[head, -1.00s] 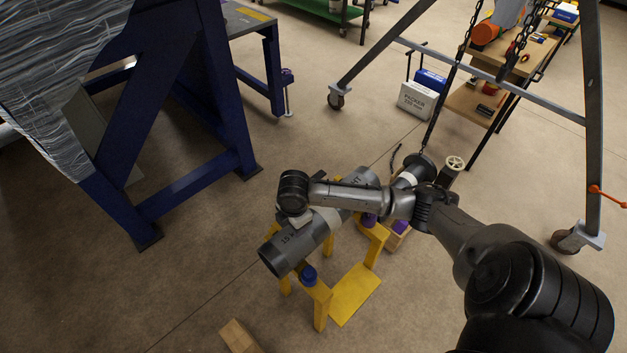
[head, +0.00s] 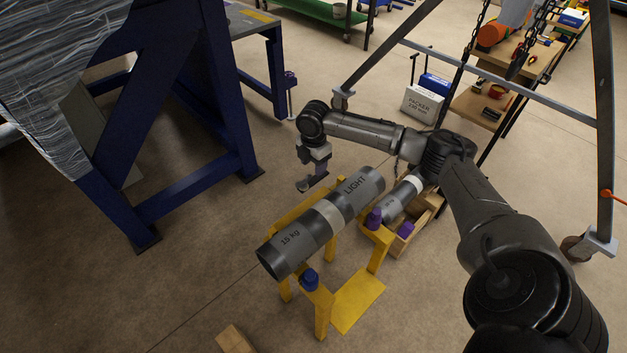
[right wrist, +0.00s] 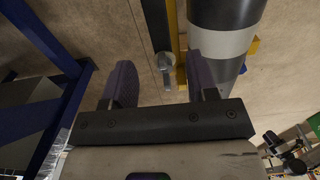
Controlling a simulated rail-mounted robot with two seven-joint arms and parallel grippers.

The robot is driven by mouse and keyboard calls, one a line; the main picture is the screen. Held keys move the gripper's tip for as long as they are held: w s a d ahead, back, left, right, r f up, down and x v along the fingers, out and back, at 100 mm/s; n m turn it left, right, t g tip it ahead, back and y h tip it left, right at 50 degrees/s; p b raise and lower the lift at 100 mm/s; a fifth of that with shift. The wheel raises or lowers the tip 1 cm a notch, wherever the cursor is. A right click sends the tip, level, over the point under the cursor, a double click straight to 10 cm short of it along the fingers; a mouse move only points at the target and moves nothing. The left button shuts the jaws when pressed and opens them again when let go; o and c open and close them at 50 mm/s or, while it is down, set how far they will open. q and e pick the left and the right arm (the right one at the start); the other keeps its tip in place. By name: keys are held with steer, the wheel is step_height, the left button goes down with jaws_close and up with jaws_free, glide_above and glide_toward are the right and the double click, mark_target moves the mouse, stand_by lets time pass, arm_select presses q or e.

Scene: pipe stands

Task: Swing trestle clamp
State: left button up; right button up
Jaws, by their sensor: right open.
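A grey pipe (head: 332,217) marked "15 kg" and "LIGHT" lies tilted across the yellow trestle (head: 357,296). It also shows in the right wrist view (right wrist: 226,43). My right gripper (head: 310,186) hangs at the pipe's far left side, apart from the pipe. In the right wrist view its two dark fingers (right wrist: 163,85) are spread. Between them in the picture is a dark bar with a grey rounded end (right wrist: 163,62), beside the yellow trestle rail; it may be the clamp. I cannot tell its depth from the fingers. My left gripper is out of view.
Blue knob (head: 309,279) and purple knob (head: 374,218) sit on the trestle. A wooden crate (head: 425,222) stands behind it. A blue steel frame (head: 190,198) stands left; a wheeled grey gantry (head: 500,83) stands behind. Floor left of the trestle is clear.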

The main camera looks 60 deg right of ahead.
mark_target(314, 180)
step_height(314, 180, down, 4)
steer(key=shift+f+b, duration=0.2)
steer(key=shift+b, duration=0.4)
steer(key=shift+f+b, duration=0.3)
steer(key=shift+f, duration=0.6)
steer(key=shift+c, duration=0.3)
jaws_close()
